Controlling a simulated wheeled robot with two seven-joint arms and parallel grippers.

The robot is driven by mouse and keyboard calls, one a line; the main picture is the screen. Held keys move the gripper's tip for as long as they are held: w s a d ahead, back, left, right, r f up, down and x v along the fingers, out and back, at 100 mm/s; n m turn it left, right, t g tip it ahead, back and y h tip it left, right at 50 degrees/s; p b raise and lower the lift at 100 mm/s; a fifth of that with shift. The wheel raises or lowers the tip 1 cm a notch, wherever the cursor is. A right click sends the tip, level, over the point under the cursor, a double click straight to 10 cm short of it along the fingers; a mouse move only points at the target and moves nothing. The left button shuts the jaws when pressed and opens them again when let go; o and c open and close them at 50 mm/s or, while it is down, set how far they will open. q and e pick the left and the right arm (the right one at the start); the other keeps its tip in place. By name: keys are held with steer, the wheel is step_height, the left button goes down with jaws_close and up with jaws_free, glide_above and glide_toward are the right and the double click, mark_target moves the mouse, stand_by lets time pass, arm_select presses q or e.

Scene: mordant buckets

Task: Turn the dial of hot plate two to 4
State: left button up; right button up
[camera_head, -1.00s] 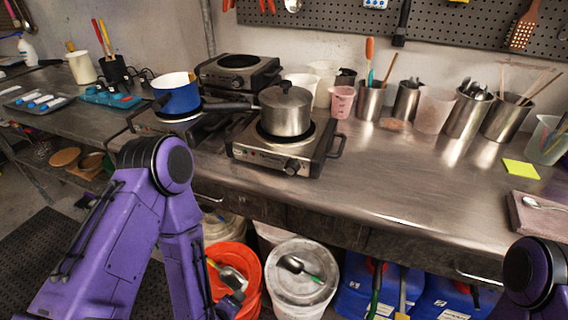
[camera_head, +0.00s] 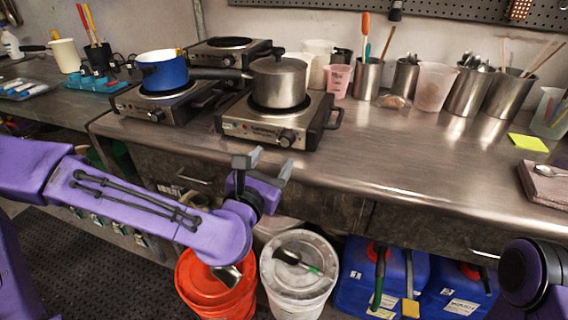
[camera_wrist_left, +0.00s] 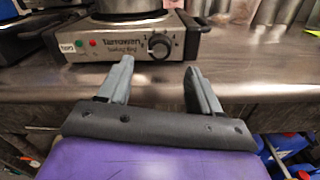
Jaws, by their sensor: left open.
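A hot plate (camera_head: 258,132) with a lidded steel pot (camera_head: 279,82) on it stands at the counter's front edge. Its black dial (camera_head: 286,138) is on the front panel, and shows in the left wrist view (camera_wrist_left: 160,46). A small white label (camera_wrist_left: 67,47) is at the panel's left end; I cannot read which number it bears, nor the dial's setting. My left gripper (camera_head: 265,164) is open and empty in front of the counter edge, apart from the dial. In the left wrist view the dial lies ahead, between the fingertips (camera_wrist_left: 158,70). My right gripper is not in view.
A second hot plate (camera_head: 165,105) with a blue pan (camera_head: 163,71) stands to the left, and a third (camera_head: 231,52) behind. Buckets, one orange (camera_head: 210,290) and one white (camera_head: 297,290), stand below the counter.

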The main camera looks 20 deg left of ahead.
mark_target(285, 141)
arm_select(q)
steer(key=w+p, duration=0.2)
steer(key=w, duration=0.6)
steer(key=shift+d, duration=0.15)
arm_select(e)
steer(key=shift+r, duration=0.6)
arm_select(q)
steer(key=c, duration=1)
